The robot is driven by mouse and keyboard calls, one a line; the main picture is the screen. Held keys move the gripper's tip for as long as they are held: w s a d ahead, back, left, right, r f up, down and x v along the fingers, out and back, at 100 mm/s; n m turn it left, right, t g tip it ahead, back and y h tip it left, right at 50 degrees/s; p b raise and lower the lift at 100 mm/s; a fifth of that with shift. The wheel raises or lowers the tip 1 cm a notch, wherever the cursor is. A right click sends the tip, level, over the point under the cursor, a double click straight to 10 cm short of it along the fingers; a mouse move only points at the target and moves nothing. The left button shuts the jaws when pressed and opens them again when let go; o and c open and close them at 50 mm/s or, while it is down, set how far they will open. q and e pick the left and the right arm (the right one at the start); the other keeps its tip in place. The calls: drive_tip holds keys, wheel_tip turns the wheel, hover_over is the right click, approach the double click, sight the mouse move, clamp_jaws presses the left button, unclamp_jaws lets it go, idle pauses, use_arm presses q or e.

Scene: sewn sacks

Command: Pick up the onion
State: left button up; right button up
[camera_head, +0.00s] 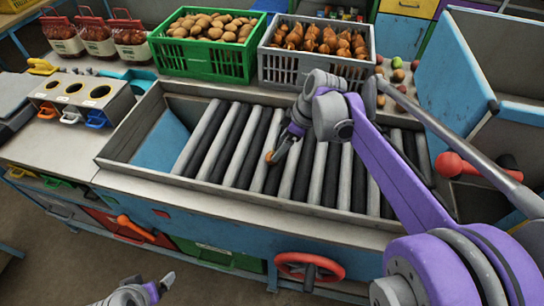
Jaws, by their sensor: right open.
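More onions (315,38) fill a grey crate (310,68) behind the rollers. My left gripper (158,287) is low at the bottom left, in front of the bench and away from the onion; its jaw opening is unclear.
A green crate of potatoes (212,25) stands beside the grey crate. Filled red-topped sacks (97,38) stand at the back left. A box with three holes (82,95) is left of the rollers. A red handwheel (309,266) is on the bench front. Most rollers are bare.

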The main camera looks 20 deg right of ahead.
drive_tip(key=x, duration=0.6)
clamp_jaws()
idle(0.4)
